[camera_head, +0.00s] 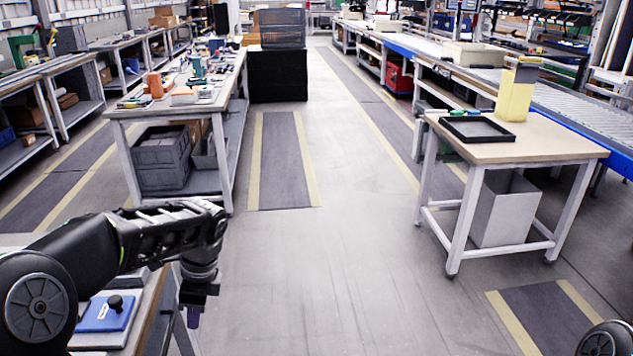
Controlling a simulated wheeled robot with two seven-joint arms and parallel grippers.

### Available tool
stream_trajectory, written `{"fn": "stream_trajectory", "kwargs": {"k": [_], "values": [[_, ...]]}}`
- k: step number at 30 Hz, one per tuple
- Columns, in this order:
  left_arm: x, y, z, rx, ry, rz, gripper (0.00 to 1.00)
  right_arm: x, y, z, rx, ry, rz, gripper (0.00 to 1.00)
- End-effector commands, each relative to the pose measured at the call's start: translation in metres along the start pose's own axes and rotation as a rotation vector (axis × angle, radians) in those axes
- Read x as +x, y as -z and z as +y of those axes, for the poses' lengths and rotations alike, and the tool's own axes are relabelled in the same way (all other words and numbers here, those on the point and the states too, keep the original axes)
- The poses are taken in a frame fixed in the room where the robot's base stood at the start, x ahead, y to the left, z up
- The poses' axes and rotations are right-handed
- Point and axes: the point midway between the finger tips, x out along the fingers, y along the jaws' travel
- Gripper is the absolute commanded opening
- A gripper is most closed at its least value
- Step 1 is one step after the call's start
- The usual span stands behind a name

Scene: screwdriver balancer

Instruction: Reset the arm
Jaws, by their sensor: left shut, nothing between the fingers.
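My left arm reaches in from the lower left, and its gripper (194,314) points down at the end of the dark wrist. The gripper is shut with nothing held. It hangs just right of the near workbench edge, above the floor. Of my right arm, only a dark round joint shows at the lower right corner; the right gripper is out of view.
A cluttered bench (140,112) stands beyond. A wheeled table (540,148) at right holds a black tray (474,129) and yellow container (515,95). The middle aisle is clear.

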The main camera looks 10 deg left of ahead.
Motion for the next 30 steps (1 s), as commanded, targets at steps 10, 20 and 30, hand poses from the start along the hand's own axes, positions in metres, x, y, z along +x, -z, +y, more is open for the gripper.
{"fn": "stream_trajectory", "kwargs": {"k": [10, 20, 30], "values": [[0.01, 0.066, -0.039, -0.333, 0.165, 0.251, 0.0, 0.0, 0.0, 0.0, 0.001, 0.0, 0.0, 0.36], [0.115, 0.255, 0.061, -1.092, -0.148, 0.706, 0.0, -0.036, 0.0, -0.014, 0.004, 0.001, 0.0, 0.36], [0.176, 0.272, 0.246, -1.349, -0.448, 0.501, 0.0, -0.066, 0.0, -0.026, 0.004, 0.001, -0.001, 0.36]]}}
